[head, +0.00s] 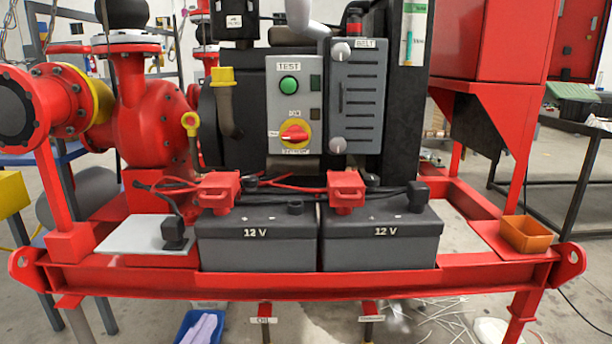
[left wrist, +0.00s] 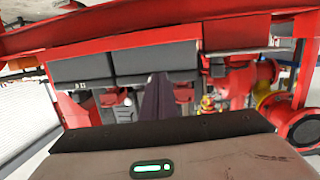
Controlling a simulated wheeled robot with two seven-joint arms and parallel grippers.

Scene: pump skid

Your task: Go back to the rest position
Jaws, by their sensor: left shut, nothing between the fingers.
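My left gripper (left wrist: 157,97) shows in the left wrist view as dark, tapered fingers held together at the middle, in front of the skid. Nothing is between them. The wide housing with a green light (left wrist: 152,168) below them is my own. In that view the skid appears upside down, with the batteries above and beside the fingers, and the fingers look apart from them. In the head view I cannot make out the left gripper's fingers. My right gripper is in neither view.
Two black 12 V batteries (head: 258,240) with red terminal clamps (head: 218,190) sit on the red skid frame (head: 300,286). Behind them are a control panel (head: 295,105) and a belt guard (head: 358,100). A red pump (head: 155,120) stands left, an orange bin (head: 527,234) right.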

